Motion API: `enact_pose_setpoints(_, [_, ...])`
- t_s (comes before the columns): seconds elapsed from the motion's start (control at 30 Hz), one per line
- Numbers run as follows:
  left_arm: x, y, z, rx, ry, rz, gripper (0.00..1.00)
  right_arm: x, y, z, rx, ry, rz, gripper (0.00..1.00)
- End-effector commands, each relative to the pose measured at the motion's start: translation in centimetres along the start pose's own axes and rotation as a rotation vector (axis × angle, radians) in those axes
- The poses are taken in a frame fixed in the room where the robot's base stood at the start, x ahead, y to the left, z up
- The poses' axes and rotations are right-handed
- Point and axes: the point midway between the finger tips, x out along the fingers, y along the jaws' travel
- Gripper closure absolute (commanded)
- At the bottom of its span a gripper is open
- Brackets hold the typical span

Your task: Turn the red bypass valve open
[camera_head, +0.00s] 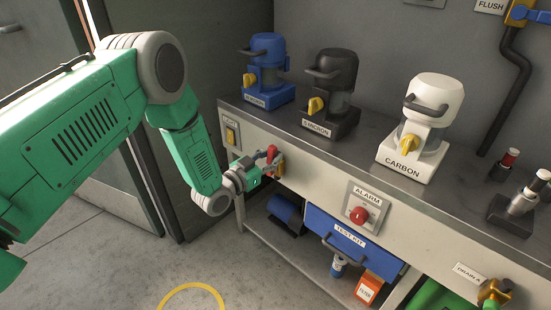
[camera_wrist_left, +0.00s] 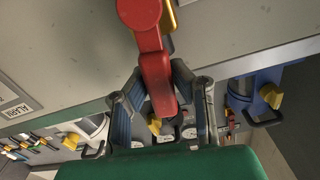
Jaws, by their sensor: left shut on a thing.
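The red bypass valve handle (camera_head: 272,153) is on the bench's front panel, left of the alarm button, with a yellow valve body (camera_head: 281,166) beside it. In the left wrist view the red handle (camera_wrist_left: 155,65) runs from the top edge down between my fingers, with a bit of yellow (camera_wrist_left: 168,18) behind its top. My left gripper (camera_head: 262,165) is at the panel, and its fingers (camera_wrist_left: 160,105) are shut on the lower end of the red handle. The fingers partly hide the handle in the head view. My right gripper is not in view.
A blue, a black and a white canister (camera_head: 427,117) labelled CARBON stand on the bench top. A red alarm button (camera_head: 359,215) is right of the valve. A blue TEST KIT drawer (camera_head: 350,247) is below. A drain valve (camera_head: 494,291) is at lower right. Open floor lies at left.

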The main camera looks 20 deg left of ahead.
Motion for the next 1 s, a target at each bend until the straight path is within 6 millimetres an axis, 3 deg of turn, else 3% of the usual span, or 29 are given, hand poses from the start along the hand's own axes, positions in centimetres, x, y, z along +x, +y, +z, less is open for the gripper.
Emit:
enact_pose_setpoints(0.33, [0.1,-0.9,-0.3,-0.135,0.01,0.0,1.0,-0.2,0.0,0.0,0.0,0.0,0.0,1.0])
enact_pose_setpoints(0.87, [0.1,-1.3,-0.3,-0.155,0.011,-0.004,1.0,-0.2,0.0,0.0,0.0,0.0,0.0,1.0])
enact_pose_setpoints(0.9, [0.1,-1.3,-0.3,-0.155,0.011,-0.004,0.72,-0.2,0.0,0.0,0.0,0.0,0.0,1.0])
enact_pose_setpoints(0.93, [0.1,-1.3,-0.3,-0.155,0.011,-0.004,0.62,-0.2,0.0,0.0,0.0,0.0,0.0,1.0])
enact_pose_setpoints(1.0, [0.1,-1.3,-0.2,-0.155,0.009,-0.004,0.59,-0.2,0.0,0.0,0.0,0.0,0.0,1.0])
